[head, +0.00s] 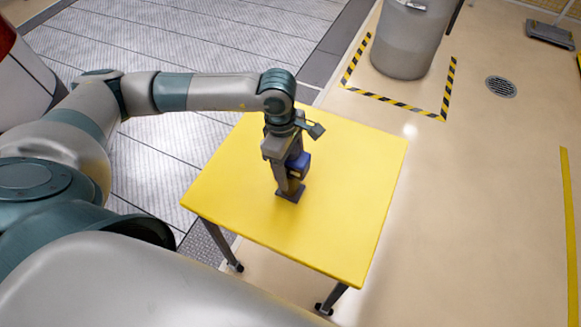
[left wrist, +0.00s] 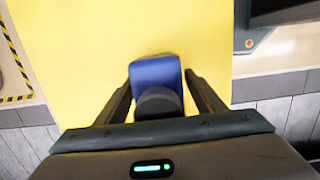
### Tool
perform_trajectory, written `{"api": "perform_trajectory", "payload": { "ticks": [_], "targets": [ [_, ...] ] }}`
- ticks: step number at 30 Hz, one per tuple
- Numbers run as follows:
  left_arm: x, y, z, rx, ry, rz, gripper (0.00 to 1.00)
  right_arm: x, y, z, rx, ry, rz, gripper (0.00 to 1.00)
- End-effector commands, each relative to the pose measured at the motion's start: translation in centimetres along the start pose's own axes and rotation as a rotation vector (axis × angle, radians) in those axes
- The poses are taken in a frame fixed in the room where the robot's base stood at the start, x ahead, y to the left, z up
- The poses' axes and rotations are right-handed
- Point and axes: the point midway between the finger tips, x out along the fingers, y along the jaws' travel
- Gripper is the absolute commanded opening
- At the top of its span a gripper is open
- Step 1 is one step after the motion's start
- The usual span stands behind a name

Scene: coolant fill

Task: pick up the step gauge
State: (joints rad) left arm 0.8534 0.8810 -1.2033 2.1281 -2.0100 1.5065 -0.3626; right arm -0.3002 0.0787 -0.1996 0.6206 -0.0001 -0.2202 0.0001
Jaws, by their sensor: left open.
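The step gauge appears to be the small blue and dark piece on the yellow table (head: 340,170). Its blue part (head: 299,165) shows just right of my left gripper (head: 288,180) in the head view. My left gripper points down over the table, and its fingers partly hide the piece. In the left wrist view the blue block (left wrist: 155,73) with a dark round part (left wrist: 158,103) lies between the two open fingers of the left gripper (left wrist: 160,85). A gap shows on each side; I cannot tell whether either finger touches. My right gripper is not in view.
The rest of the yellow tabletop is bare. A grey bin (head: 408,40) stands on the floor behind, inside black-and-yellow tape (head: 400,104). A round floor drain (head: 501,87) is at the right. Grey floor plates (head: 190,40) lie left of the table.

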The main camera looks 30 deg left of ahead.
Motion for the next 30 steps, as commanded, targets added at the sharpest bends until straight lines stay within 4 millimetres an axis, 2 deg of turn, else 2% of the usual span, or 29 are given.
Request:
{"api": "perform_trajectory", "payload": {
  "ticks": [12,13,18,20,30],
  "targets": [
    [0.04,0.00,0.01,0.000,0.000,0.000,0.62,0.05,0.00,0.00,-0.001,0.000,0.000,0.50],
    [0.03,0.00,0.00,0.000,0.000,0.000,0.60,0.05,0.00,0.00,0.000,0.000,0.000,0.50],
    [0.03,0.00,0.00,0.000,0.000,0.000,0.19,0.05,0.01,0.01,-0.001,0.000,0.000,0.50],
    [0.02,0.00,0.01,0.000,0.000,0.000,0.08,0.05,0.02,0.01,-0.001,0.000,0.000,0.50],
    [-0.26,0.07,0.06,0.000,-0.001,0.001,0.09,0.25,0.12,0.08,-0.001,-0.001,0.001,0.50]
  ]
}}
